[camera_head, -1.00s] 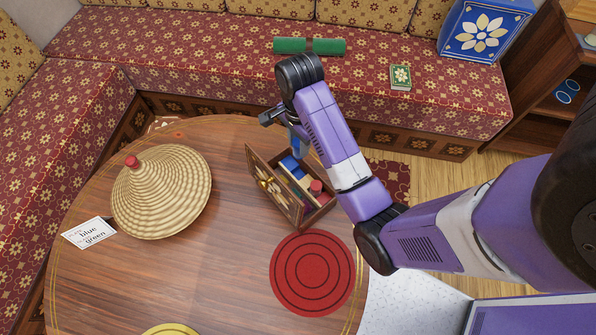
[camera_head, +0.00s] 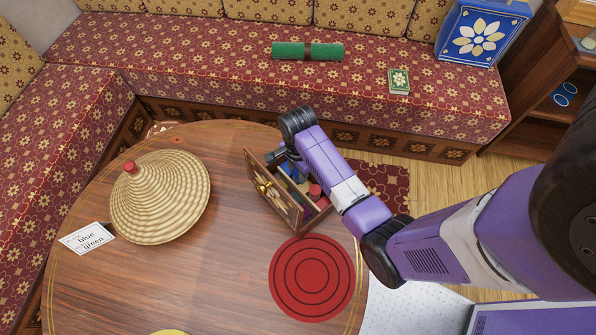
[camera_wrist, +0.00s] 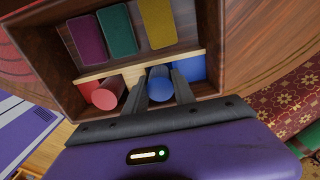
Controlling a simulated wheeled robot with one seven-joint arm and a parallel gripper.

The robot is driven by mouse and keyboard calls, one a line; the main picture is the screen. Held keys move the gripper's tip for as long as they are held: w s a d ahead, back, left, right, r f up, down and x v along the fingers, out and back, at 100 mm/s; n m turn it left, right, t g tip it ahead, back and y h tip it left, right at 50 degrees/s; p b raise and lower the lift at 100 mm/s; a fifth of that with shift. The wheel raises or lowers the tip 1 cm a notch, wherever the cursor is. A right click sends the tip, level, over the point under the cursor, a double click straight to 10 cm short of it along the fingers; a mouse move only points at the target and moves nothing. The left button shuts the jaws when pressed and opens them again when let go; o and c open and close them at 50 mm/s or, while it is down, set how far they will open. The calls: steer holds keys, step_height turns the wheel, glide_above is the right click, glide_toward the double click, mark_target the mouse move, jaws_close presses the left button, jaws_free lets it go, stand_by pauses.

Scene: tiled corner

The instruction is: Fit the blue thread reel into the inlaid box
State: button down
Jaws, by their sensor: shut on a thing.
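My gripper (camera_wrist: 158,82) is shut on the blue thread reel (camera_wrist: 160,87), with one finger on each side of it. The reel is down at the narrow front compartment of the open inlaid box (camera_head: 318,213), between a red reel (camera_wrist: 108,94) and a blue piece (camera_wrist: 189,68). I cannot tell whether it touches the compartment floor. In the wrist view a pale divider (camera_wrist: 135,67) separates this compartment from a wider one with purple, green and yellow pieces.
The box's patterned panel (camera_head: 275,187) stands up on its left. A woven cone cover (camera_head: 160,200) and a card (camera_head: 87,238) reading blue and green are on the round table (camera_head: 200,280). A red round mat (camera_head: 312,278) lies in front of the box. Sofas border the table.

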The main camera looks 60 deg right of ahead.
steer(key=shift+f, duration=0.15)
steer(key=c, duration=1)
jaws_free()
steer(key=shift+c, duration=0.2)
step_height(320, 180, up, 12)
steer(key=shift+r, duration=0.2)
